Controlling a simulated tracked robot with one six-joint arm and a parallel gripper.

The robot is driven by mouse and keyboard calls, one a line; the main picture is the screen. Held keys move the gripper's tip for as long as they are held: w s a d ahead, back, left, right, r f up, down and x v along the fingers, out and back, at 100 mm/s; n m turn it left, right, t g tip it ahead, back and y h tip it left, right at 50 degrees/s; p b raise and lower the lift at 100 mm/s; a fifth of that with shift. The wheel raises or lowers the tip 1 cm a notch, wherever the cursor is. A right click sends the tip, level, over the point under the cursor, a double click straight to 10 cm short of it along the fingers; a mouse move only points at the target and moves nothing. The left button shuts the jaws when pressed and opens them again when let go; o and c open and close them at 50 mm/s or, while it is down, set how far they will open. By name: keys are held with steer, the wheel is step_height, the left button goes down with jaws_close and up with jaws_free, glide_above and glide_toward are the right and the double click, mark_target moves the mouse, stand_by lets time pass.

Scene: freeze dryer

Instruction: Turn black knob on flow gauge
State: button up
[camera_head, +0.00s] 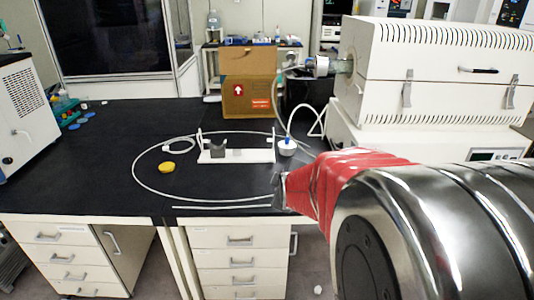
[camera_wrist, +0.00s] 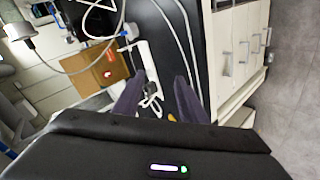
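I cannot clearly make out a flow gauge or its black knob in either view. A white stand (camera_head: 252,156) with a dark grey holder (camera_head: 217,148) lies on the black bench. A small white vessel with a blue top (camera_head: 287,147) stands at its right end, with tubing rising from it. My gripper (camera_head: 280,188) is above the front of the bench, to the right and in front of the stand, and partly hidden by my arm. In the wrist view, my gripper (camera_wrist: 155,88) has its two dark fingers apart with nothing held between them. The white stand (camera_wrist: 149,65) shows beyond them.
White tubing (camera_head: 135,180) loops across the bench around a yellow disc (camera_head: 167,167). A cardboard box (camera_head: 248,95) stands behind, and a large white furnace (camera_head: 440,70) at the right. A white machine (camera_head: 22,105) is at the left. The left-middle bench top is mostly clear.

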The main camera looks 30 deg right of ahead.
steer(key=d+f+n+t+h, duration=0.1)
steer(key=d+f+n, duration=0.3)
steer(key=d, duration=0.5)
steer(key=d+f+n+t+h, duration=0.1)
steer(key=d+f+n+t, duration=0.1)
steer(key=d+f, duration=0.5)
steer(key=s+d+f+n+t+h, duration=0.2)
steer(key=s+d+f+n, duration=0.3)
steer(key=s+d, duration=0.5)
steer(key=shift+d+f+t, duration=0.15)
steer(key=shift+f+t, duration=0.15)
steer(key=shift+f, duration=0.45)
steer(key=x, duration=1.4)
steer(key=shift+s+r, duration=0.1)
steer(key=shift+c, duration=0.4)
